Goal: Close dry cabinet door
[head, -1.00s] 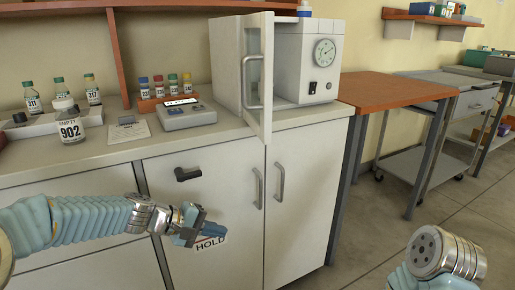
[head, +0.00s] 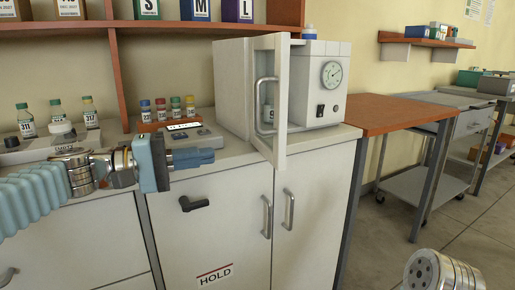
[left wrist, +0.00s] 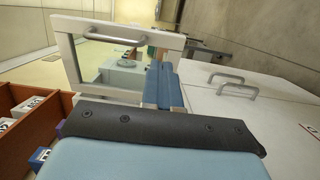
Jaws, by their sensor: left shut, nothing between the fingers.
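The dry cabinet (head: 231,82) is a white box with a gauge and dark switch on its front, standing on the counter. Its glass door (head: 283,100) stands open, swung out toward me past the counter edge, with a curved metal handle (head: 260,108). In the left wrist view the white door frame (left wrist: 70,62) and its handle (left wrist: 112,40) lie ahead, beyond the fingers. My left gripper (head: 212,157) is shut and empty, left of the door and apart from it, above the counter front. It also shows in the left wrist view (left wrist: 160,68). My right gripper is out of frame.
A grey device (head: 186,138) and a rack of small vials (head: 165,113) sit on the counter behind my left gripper. Lower cupboard doors with handles (head: 266,217) are below. An orange-topped table (head: 395,112) stands to the right, with open floor in front.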

